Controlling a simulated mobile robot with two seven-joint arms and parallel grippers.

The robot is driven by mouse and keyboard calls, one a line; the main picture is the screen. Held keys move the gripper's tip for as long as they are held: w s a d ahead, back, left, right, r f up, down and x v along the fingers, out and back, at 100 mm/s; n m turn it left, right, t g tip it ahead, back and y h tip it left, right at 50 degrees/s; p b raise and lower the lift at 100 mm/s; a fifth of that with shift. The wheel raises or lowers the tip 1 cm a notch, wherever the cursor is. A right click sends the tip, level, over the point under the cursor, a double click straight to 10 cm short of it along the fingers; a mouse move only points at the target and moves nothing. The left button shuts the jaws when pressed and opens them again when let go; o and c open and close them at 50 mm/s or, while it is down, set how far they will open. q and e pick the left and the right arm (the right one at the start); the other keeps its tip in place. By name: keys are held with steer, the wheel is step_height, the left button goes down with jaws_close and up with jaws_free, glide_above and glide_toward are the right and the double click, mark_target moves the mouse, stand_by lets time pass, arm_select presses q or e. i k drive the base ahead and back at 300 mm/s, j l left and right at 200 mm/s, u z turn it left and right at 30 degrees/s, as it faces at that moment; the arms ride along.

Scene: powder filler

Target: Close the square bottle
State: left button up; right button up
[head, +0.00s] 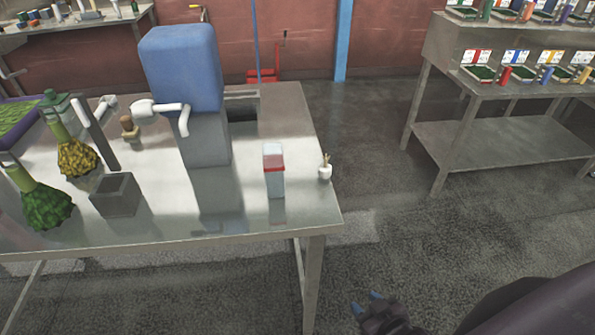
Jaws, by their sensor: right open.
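A tall, narrow, square-sided pale container with a red band (274,170) stands upright near the right end of the metal table (255,215); it looks like the square bottle. Whether its top is open or covered is too small to tell. A small white cup-like piece with thin brown bits (325,168) stands just right of it, near the table's right edge. My right gripper (368,301) is open and empty, with blue fingertips, low over the floor in front of and to the right of the table. It is apart from everything. My left gripper is not in view.
A machine with a blue block top (182,68) and white spouts stands at the table's back. A grey open box (115,194), a green flask (42,205) and a yellowish flask (77,160) stand left. A shelf with trays (490,75) is at right. Floor between is clear.

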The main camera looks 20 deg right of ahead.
mark_target(273, 158)
steer(key=k+u, duration=0.1)
steer(key=k, duration=0.55)
steer(key=u, duration=1.1)
steer(key=l, duration=1.45)
steer(key=i+l, duration=0.1)
steer(key=l, duration=1.3)
